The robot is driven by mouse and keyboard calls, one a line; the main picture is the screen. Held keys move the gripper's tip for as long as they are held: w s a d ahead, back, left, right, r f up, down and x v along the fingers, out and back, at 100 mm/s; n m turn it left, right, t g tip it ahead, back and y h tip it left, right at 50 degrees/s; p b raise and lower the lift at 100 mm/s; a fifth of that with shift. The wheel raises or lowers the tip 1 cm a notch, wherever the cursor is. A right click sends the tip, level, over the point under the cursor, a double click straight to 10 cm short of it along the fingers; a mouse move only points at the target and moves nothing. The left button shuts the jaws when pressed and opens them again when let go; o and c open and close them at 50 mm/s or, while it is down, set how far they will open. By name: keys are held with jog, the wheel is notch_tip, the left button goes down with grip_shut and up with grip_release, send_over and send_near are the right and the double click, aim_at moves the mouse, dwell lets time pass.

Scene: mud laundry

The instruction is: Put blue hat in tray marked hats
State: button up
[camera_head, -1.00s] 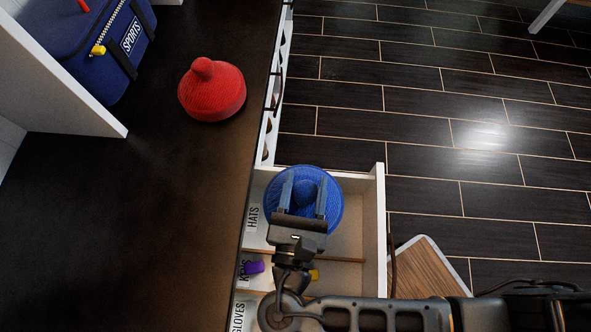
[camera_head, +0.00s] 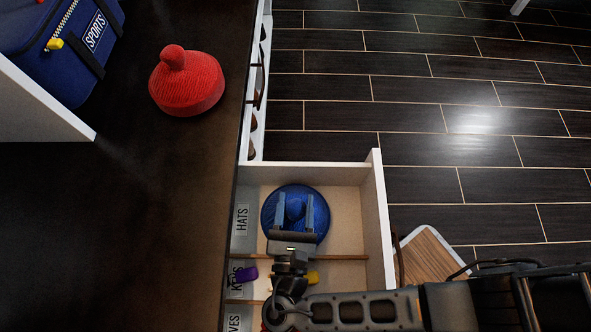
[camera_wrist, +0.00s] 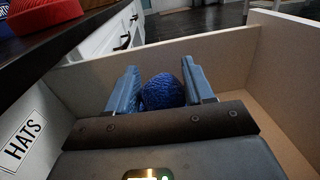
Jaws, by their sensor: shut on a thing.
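The blue knitted hat (camera_head: 270,212) is inside the drawer's back compartment, beside the label reading HATS (camera_head: 242,219). My gripper (camera_head: 294,208) points down into that compartment and is shut on the hat's knob. In the wrist view the blue hat (camera_wrist: 163,91) shows between the two fingers, below the drawer's rim. The HATS label (camera_wrist: 22,140) is on the left wall there. The gripper hides part of the hat, and I cannot tell whether the hat touches the compartment floor.
A red hat (camera_head: 187,84) sits on the dark counter (camera_head: 120,220) near a blue SPORTS bag (camera_head: 70,45). The drawer's right wall (camera_head: 377,215) rises beside the hat. Nearer compartments hold a purple item (camera_head: 245,274) and a yellow item (camera_head: 313,278). A wooden-topped piece (camera_head: 428,257) stands right of the drawer.

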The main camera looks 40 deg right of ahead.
jog(key=shift+f, duration=0.15)
jog(key=o, duration=1.4)
jog(key=shift+c, duration=0.2)
jog(key=shift+s+a, duration=0.15)
jog(key=shift+p+v, duration=0.6)
jog(key=shift+v, duration=2.9)
